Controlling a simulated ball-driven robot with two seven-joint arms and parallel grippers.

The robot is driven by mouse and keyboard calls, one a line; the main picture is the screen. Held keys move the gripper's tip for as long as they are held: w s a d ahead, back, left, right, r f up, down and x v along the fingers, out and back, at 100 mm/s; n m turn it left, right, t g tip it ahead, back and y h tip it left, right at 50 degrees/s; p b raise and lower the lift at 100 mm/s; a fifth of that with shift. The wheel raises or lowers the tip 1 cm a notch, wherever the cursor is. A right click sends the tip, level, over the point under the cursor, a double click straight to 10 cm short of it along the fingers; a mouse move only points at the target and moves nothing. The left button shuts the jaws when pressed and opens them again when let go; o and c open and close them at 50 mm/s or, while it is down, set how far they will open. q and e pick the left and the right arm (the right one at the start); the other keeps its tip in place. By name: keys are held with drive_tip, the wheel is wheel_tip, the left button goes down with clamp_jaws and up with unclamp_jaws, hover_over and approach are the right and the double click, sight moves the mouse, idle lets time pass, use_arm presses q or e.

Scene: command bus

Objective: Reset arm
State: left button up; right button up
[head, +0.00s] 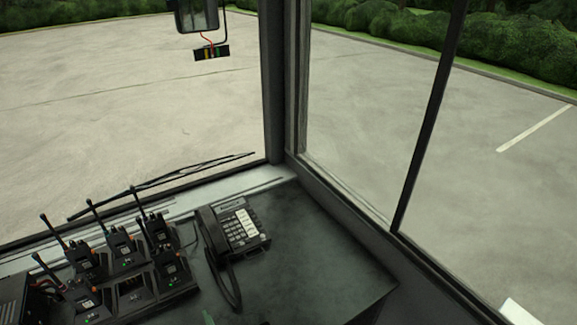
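Neither of my grippers is in the head view, and I cannot make out either of my arms. The view looks over a dark desk (330,262) in the corner of the bus, below the windows. A small pale patch shows at the bottom right edge, and I cannot tell what it is.
Several black handheld radios with antennas stand in a charger rack (132,296) at the desk's left. A desk phone (238,228) with its corded handset (212,230) sits beside it. The desk's right part is clear. A window post (280,85) rises behind.

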use_arm(q)
drive_tip(key=s+d+f+n+g+h, duration=0.1)
drive_tip(key=s+d+f+n+h, duration=0.2)
drive_tip(key=f, duration=0.5)
drive_tip(key=s+d+f+n+g+h+b, duration=0.1)
drive_tip(key=s+f+n+g, duration=0.15)
drive_tip(key=f+n, duration=0.4)
drive_tip(key=s+d+f+n+g+h, duration=0.1)
drive_tip(key=s+f+n+h, duration=0.15)
drive_tip(key=f, duration=0.65)
drive_tip(key=s+a+f+n+g+b, duration=0.1)
drive_tip(key=s+a+f+n+g, duration=0.1)
drive_tip(key=s+f, duration=0.4)
drive_tip(key=s+a+f+n+g+b, duration=0.2)
drive_tip(key=s+a+f+n, duration=0.2)
drive_tip(key=s+f+n, duration=0.3)
drive_tip(key=s+a+f+n+g+b, duration=0.1)
drive_tip(key=s+f+n, duration=0.4)
drive_tip(key=s, duration=0.6)
wheel_tip(320, 180, down, 2)
drive_tip(key=shift+s+a+f+g+b, duration=0.1)
drive_tip(key=shift+s+a+g+b, duration=0.35)
drive_tip(key=shift+a, duration=0.6)
use_arm(e)
drive_tip(key=f, duration=0.2)
drive_tip(key=s+f, duration=0.1)
drive_tip(key=f, duration=0.2)
drive_tip(key=shift+s+f, duration=0.35)
